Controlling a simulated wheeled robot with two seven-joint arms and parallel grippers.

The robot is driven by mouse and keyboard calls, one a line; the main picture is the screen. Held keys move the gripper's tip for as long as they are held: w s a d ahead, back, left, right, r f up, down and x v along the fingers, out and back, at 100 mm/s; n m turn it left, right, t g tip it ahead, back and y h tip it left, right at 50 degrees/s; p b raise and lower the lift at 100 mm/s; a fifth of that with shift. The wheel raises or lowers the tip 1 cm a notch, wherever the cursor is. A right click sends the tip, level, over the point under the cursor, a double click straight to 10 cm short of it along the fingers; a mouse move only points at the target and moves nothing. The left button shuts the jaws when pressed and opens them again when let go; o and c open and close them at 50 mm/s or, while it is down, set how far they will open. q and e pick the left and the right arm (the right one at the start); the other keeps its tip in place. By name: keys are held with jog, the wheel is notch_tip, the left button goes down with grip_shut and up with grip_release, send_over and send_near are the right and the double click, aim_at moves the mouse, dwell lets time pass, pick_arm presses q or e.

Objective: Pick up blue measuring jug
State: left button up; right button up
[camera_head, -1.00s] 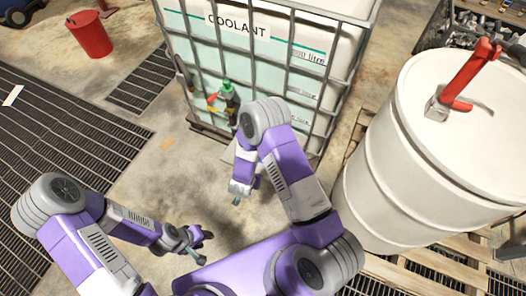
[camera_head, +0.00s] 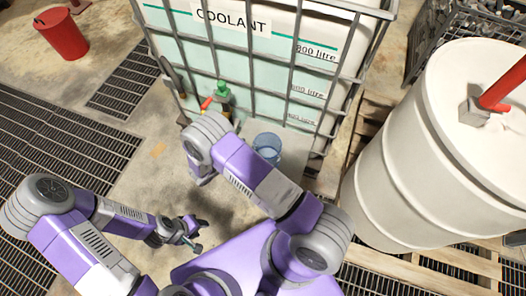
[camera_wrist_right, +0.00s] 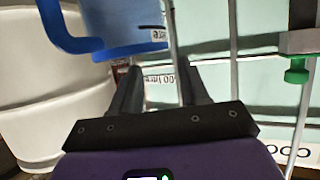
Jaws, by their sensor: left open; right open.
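The blue measuring jug (camera_head: 267,148) is see-through and stands at the foot of the coolant tank, just right of my right forearm. In the right wrist view the jug (camera_wrist_right: 125,22) is at the top left, its handle to the left, beyond the fingertips and not between them. My right gripper (camera_wrist_right: 160,78) is open and empty; in the head view it is mostly hidden by its own arm. My left gripper (camera_head: 188,236) is open and empty, low over the floor at the lower middle.
The caged coolant tank (camera_head: 260,62) with its green-and-red tap (camera_head: 220,92) stands behind the jug. A white drum (camera_head: 425,160) with a red-handled pump stands on a wooden pallet (camera_head: 450,262) at right. A red bucket (camera_head: 62,34) is at upper left. Open floor lies left of the tank.

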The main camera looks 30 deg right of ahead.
aim_at(264, 135)
jog(key=shift+b+x, duration=0.95)
jog(key=shift+x, duration=3.6)
jog(key=shift+c, duration=0.3)
grip_shut()
